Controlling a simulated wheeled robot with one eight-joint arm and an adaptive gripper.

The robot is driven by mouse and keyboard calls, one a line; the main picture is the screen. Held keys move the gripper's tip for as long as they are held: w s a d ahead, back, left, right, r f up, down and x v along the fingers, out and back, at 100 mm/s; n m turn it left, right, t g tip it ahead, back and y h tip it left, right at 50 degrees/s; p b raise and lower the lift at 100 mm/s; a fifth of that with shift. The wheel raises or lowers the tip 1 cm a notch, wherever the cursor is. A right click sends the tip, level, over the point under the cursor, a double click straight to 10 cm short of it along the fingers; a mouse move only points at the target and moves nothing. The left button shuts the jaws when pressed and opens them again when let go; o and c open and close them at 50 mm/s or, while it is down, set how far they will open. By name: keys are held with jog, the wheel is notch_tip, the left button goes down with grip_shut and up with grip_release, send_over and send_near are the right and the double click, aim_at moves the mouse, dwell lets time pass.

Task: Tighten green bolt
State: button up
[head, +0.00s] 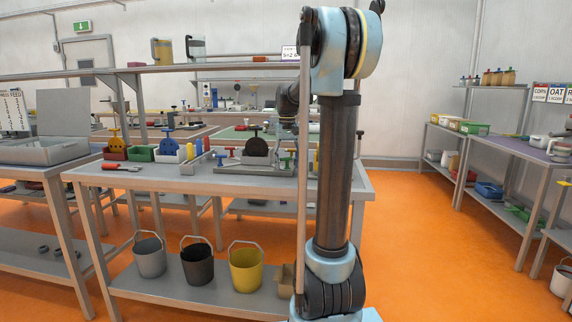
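Small T-shaped, bolt-like pieces stand on the near grey workbench (150,183). A blue-green one (286,161) stands right of a dark round piece in a grey holder (257,158). Another small blue-green one (221,158) stands left of that holder, beside a red one (231,152). At this size I cannot tell which is the green bolt or how deep any of them sits. My arm rises in front of the bench's right part and bends back behind itself.
A red-handled tool (121,167) and red, green and white bins lie on the bench's left part. A shelf rail (240,67) runs above the bench. Grey, black and yellow buckets (246,268) stand on the lower shelf. The orange floor (420,230) is open to the right.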

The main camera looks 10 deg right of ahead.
jog(key=shift+a, duration=0.1)
jog(key=shift+c, duration=0.3)
jog(key=m, duration=0.5)
jog(key=shift+w, duration=0.1)
jog(key=o, duration=1)
jog(key=shift+r, duration=0.1)
notch_tip(320, 180, up, 12)
dwell(0.4)
